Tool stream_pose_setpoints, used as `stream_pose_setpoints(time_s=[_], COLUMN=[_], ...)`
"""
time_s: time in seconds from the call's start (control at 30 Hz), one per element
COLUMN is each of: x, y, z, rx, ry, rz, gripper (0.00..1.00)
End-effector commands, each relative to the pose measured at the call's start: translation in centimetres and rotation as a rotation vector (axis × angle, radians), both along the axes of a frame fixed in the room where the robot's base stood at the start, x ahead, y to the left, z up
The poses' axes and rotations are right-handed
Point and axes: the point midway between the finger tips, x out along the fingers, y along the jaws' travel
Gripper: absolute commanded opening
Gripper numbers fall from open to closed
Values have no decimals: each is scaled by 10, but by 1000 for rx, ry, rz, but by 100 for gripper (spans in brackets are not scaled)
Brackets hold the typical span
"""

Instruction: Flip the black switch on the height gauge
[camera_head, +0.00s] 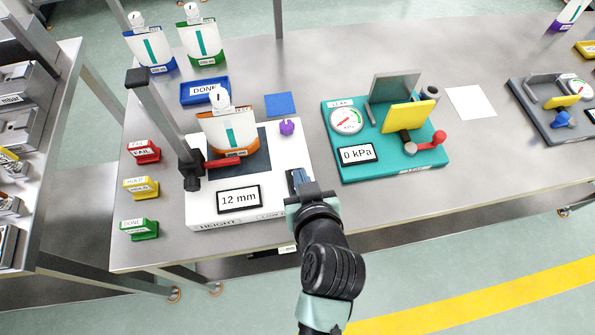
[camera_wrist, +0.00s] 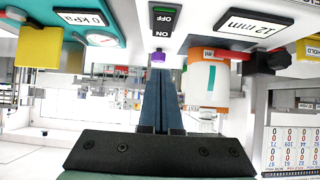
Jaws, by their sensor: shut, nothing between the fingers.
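In the wrist view, the black switch (camera_wrist: 163,20) shows on the gauge's face, with OFF and ON lettering and a green strip. In the head view my gripper covers that part of the gauge. My gripper (camera_head: 297,178) is shut and empty at the gauge's front right corner. Its blue fingers (camera_wrist: 159,72) point toward the switch; contact cannot be told.
A purple knob (camera_head: 287,127) sits on the gauge. To the right is a teal leak tester (camera_head: 335,112) reading 0 kPa. Red, yellow and green label blocks (camera_head: 141,188) stand to the left. A blue tray (camera_head: 190,98) lies behind. The table front is clear right of my arm.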

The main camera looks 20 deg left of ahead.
Motion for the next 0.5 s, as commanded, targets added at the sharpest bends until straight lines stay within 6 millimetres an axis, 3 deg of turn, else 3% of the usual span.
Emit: stream_pose_setpoints(time_s=[0.2, 0.33, 0.5], x=[28, 29, 32], y=[20, 21, 22], z=[-23, -45, -59], rx=[0, -2, -1], ry=[0, 4, 0], rz=[2, 1, 1], gripper=[0, 0, 0])
